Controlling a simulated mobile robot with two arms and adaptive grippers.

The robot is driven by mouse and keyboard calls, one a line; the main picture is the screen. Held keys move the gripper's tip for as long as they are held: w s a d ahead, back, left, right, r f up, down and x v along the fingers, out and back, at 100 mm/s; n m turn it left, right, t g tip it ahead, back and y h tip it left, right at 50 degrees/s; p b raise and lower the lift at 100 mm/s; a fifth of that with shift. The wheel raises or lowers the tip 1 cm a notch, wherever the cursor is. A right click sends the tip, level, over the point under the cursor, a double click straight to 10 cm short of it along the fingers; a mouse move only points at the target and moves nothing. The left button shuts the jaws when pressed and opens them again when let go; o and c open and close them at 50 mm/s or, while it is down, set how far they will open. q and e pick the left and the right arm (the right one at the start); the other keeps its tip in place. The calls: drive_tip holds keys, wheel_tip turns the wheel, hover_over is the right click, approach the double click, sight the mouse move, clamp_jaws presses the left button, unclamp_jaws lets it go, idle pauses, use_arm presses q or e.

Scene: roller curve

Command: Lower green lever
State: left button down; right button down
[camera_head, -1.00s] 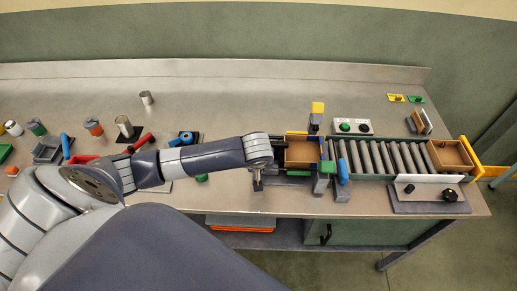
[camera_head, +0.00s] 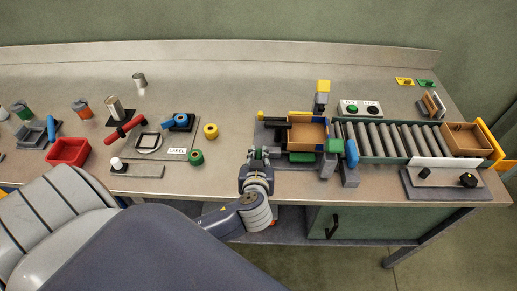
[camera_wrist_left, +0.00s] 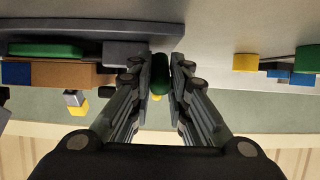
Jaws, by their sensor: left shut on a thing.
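My left gripper (camera_head: 257,153) is at the left end of the roller station, pointing away from me over the table's front part. In the left wrist view, its fingers (camera_wrist_left: 161,72) are shut on a dark green rounded handle (camera_wrist_left: 160,78), which I take to be the green lever. The fingers cover its sides, and its base is hidden. In the head view the lever is mostly hidden by the gripper. My right gripper is in neither view.
Right of the gripper are a brown box (camera_head: 307,133), a green bar (camera_head: 302,157), a green-topped post (camera_head: 333,146) and a blue handle (camera_head: 352,152). Rollers (camera_head: 390,138) lead to another brown box (camera_head: 463,139).

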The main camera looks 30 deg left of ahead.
use_arm(q)
drive_tip(key=shift+s+f, duration=0.1)
drive_tip(key=shift+f, duration=0.15)
idle(0.3)
drive_tip(key=c, duration=1.6)
unclamp_jaws()
drive_tip(key=shift+o, duration=0.4)
drive_tip(key=shift+r, duration=0.1)
drive_tip(key=v, duration=1.2)
